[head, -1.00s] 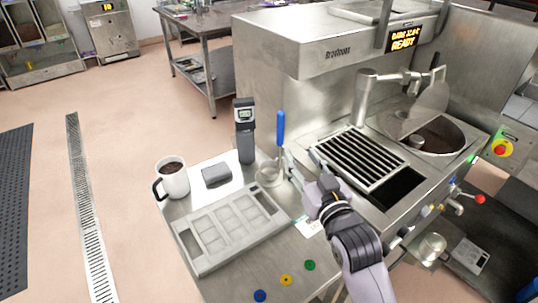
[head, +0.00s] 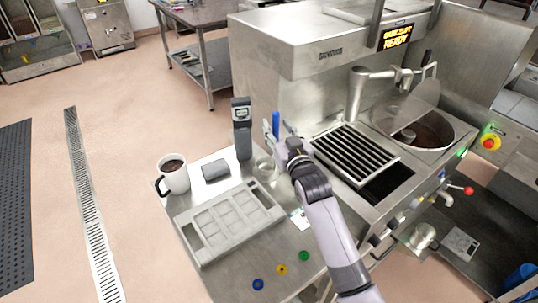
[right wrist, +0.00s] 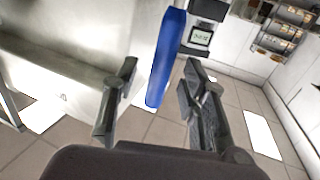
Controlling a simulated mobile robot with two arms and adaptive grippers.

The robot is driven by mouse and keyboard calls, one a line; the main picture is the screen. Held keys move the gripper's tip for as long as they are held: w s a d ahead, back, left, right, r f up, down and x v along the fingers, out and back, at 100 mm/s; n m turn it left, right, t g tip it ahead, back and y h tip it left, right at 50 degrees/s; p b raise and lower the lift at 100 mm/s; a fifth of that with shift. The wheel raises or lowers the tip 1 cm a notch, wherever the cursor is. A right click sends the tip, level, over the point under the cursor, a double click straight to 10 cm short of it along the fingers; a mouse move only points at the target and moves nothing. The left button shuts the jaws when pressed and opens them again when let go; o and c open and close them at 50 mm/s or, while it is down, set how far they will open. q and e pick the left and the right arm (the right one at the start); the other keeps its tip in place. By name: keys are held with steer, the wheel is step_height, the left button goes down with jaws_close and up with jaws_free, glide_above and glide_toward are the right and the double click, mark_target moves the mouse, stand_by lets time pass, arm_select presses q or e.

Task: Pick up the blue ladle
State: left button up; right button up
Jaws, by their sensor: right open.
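The blue ladle's upright handle (head: 276,122) stands at the back right of the steel side table, beside the machine. It also shows in the right wrist view (right wrist: 166,58), between the two finger tips. Its lower end is hidden behind my right gripper in the head view; a small round clear or metal dish (head: 265,168) is at its foot. My right gripper (head: 278,133) is open around the handle, one finger on each side; it also shows in the right wrist view (right wrist: 162,80). I cannot tell whether either finger touches it. My left gripper is not in view.
A black handheld meter (head: 242,135) stands just left of the handle. A mug of dark liquid (head: 173,177), a small grey block (head: 215,171) and a grey mould tray (head: 190,245) are on the table. The machine with its grate (head: 355,152) is to the right.

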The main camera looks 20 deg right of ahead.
steer(key=shift+w, duration=0.95)
steer(key=shift+c, duration=0.5)
jaws_close()
